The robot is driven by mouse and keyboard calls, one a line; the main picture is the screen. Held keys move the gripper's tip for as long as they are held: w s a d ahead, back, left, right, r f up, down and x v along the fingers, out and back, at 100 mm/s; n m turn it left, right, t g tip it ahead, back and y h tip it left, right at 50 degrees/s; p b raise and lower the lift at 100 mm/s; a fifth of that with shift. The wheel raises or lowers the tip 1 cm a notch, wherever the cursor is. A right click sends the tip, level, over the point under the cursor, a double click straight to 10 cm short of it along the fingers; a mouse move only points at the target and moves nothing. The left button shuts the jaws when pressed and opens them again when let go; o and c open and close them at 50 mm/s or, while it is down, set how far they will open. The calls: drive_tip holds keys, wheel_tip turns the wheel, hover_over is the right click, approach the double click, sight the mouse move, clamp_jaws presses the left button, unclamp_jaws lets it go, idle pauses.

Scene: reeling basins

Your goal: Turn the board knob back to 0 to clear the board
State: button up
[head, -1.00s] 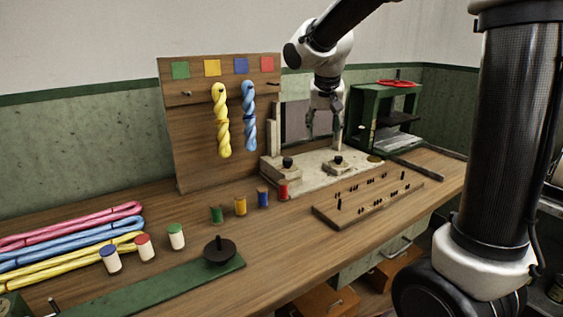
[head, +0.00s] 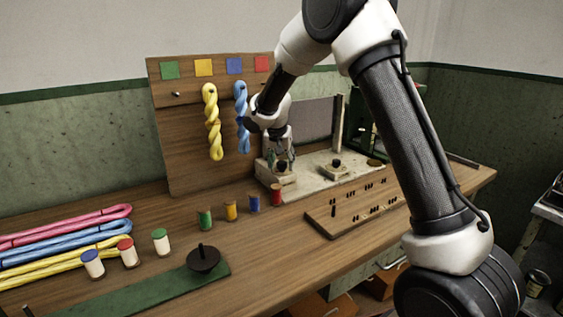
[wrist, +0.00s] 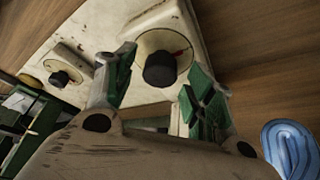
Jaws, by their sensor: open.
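Two black knobs stand on a worn cream base (head: 309,174), each on its own raised mount. The left knob (head: 282,165) is partly covered by my gripper (head: 281,158) in the head view. In the wrist view this knob (wrist: 160,69) sits on a round pale dial with a red mark at its upper right. The open green-padded fingers of my gripper (wrist: 158,80) show on either side of it, with no clear contact. The other knob (head: 336,163) is farther right and also shows in the wrist view (wrist: 60,79). No dial numbers are readable.
A wooden panel (head: 190,130) with yellow (head: 212,120) and blue (head: 242,115) skeins rises behind the base. A pegged wooden board (head: 345,212) lies in front. Several coloured spools, including a red one (head: 276,194), stand to the left.

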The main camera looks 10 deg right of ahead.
drive_tip(key=shift+f, duration=0.1)
drive_tip(key=c, duration=1)
drive_tip(key=shift+n, duration=0.3)
